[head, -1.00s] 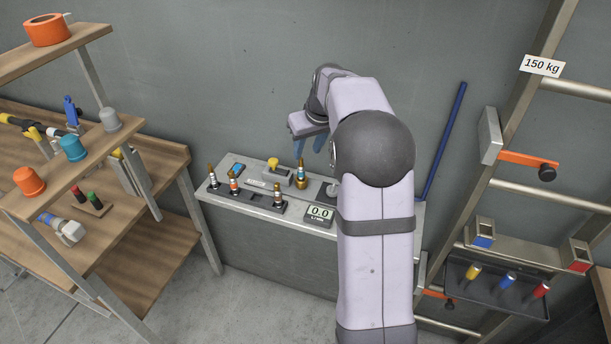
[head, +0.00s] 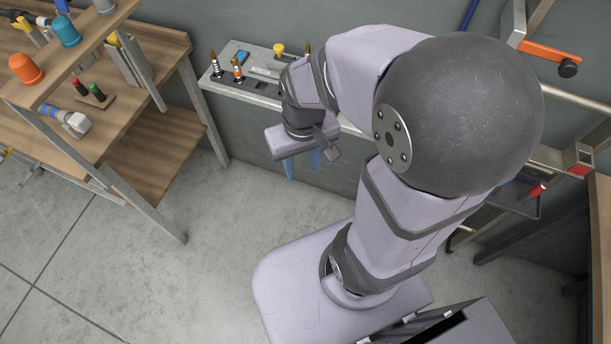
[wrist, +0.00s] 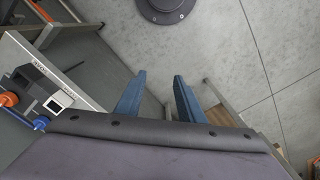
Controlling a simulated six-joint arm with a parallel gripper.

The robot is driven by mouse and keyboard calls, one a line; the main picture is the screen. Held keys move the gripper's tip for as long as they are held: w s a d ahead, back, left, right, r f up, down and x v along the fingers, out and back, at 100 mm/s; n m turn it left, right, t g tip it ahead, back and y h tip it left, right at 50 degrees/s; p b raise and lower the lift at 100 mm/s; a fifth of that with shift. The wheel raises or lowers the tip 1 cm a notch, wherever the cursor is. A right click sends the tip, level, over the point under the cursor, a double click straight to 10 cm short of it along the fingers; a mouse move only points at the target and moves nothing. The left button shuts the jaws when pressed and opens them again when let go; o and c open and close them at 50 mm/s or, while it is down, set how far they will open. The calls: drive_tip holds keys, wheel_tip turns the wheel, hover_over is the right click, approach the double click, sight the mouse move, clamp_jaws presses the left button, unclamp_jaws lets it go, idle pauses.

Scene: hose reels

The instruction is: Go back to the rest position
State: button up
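My gripper (head: 302,168) hangs in front of the grey test bench (head: 212,86) in the head view, with its two blue fingers pointing down. In the wrist view the fingers of my gripper (wrist: 159,80) stand apart with only bare floor seen between them, so it is open and empty. The arm is folded back close to my base. My wrist and arm hide much of the bench top, including its right part.
A metal rack with an orange lever (head: 540,50) is at right. Bare concrete floor (head: 190,270) lies between the shelf and my base.

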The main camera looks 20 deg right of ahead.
drive_tip(key=s, duration=0.1)
drive_tip(key=s+f, duration=0.1)
drive_tip(key=shift+s+a, duration=0.2)
drive_tip(key=shift+s, duration=0.2)
idle(1.3)
